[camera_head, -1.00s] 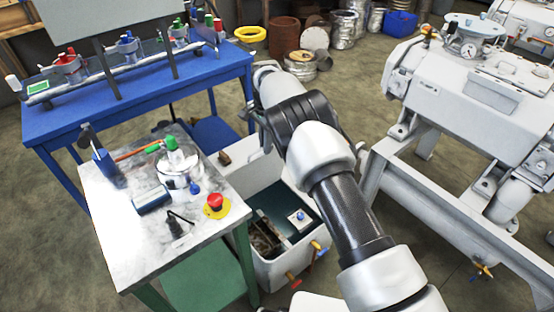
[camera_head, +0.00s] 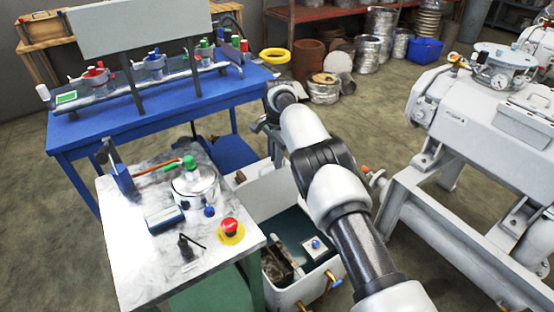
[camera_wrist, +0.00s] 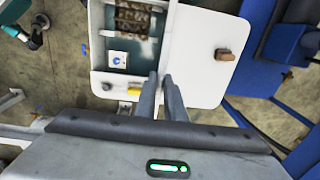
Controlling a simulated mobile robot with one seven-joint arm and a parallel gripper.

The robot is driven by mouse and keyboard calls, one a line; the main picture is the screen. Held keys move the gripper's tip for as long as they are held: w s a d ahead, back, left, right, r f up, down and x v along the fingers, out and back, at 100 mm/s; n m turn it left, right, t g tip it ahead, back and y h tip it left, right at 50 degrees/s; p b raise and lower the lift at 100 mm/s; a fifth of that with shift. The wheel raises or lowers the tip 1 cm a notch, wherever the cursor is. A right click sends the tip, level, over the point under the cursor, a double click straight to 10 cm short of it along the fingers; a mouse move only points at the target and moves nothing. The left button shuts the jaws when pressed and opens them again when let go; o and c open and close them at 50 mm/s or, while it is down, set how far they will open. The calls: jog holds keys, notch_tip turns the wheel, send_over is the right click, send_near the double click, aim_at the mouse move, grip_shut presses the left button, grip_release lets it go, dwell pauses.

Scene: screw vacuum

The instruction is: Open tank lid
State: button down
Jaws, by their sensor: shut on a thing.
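The tank is a white box with a dark green interior (camera_head: 290,232), standing right of the marble-topped table. Its white lid (camera_head: 268,186) lies to the far side of the opening, and much of the interior is uncovered. The lid also shows in the wrist view (camera_wrist: 195,70), with a brown handle (camera_wrist: 225,54) on it. My gripper (camera_wrist: 160,78) has its fingers close together at the lid's edge beside the opening, shut on the lid. The arm partly hides the lid and tank in the head view; the fingertip contact is hard to see.
The marble-topped table (camera_head: 133,262) with a red button (camera_head: 230,228) and a metal pot (camera_head: 195,185) stands left of the tank. A blue table (camera_head: 110,128) is behind it. A large white machine (camera_head: 480,120) on a frame stands at the right.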

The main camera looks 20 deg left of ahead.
jog(key=c, duration=1.9)
grip_release()
jog(key=shift+s+a+f, duration=0.15)
jog(key=shift+s+f, duration=0.1)
jog(key=shift+f, duration=0.35)
jog(key=shift+c, duration=0.2)
jog(key=shift+o, duration=0.5)
jog(key=shift+w+r, duration=0.15)
jog(key=shift+r, duration=0.15)
notch_tip(320, 180, up, 17)
jog(key=p, duration=0.5)
jog(key=shift+s+d, duration=0.25)
jog(key=shift+d, duration=0.15)
jog(key=shift+r, duration=0.1)
